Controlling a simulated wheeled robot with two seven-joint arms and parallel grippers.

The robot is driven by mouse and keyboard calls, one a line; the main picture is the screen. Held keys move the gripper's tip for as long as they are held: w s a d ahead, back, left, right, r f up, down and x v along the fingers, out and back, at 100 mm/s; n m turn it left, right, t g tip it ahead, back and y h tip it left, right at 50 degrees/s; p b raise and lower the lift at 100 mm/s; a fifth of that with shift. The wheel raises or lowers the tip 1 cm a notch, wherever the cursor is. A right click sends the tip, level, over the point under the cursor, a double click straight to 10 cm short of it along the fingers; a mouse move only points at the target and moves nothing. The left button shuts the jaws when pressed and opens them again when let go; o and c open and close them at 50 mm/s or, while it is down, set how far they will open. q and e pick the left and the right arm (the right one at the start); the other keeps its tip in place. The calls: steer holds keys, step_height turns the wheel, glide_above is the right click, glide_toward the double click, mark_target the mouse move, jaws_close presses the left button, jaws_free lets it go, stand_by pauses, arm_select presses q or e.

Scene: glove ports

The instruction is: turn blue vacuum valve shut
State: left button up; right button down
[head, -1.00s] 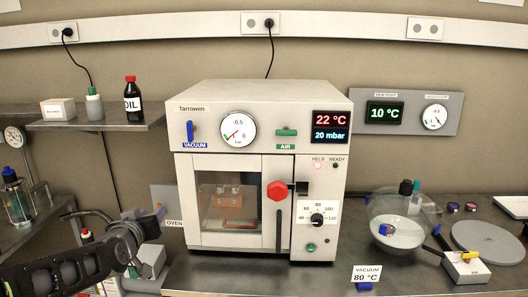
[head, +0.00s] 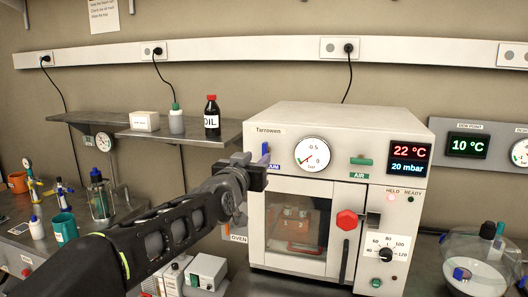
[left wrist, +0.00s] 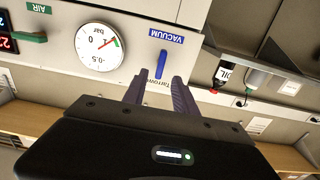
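The blue vacuum valve (head: 265,149) is a small upright lever at the upper left of the white oven's front (head: 340,130), above the blue VACUUM label. In the left wrist view the valve lever (left wrist: 160,66) stands beside its label, in line with the gap between my fingers. My left gripper (head: 252,165) is just in front of the valve and partly covers its label. In the left wrist view its two dark fingers (left wrist: 160,92) are spread with nothing between them. I cannot tell whether they touch the lever. My right gripper is not in view.
A round gauge (head: 312,154) and a green AIR valve (head: 361,161) are to the right of the blue valve. The oven door has a red knob (head: 347,220). A shelf with an OIL bottle (head: 212,118) is on the left. A glass bowl (head: 477,268) stands at the right.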

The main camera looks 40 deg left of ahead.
mark_target(264, 152)
arm_select(q)
steer(key=p+x, duration=0.2)
steer(key=x, duration=0.3)
steer(key=shift+w+a, duration=0.1)
steer(key=shift+w, duration=0.05)
steer(key=shift+w+a, duration=0.15)
steer(key=shift+w, duration=0.35)
jaws_close()
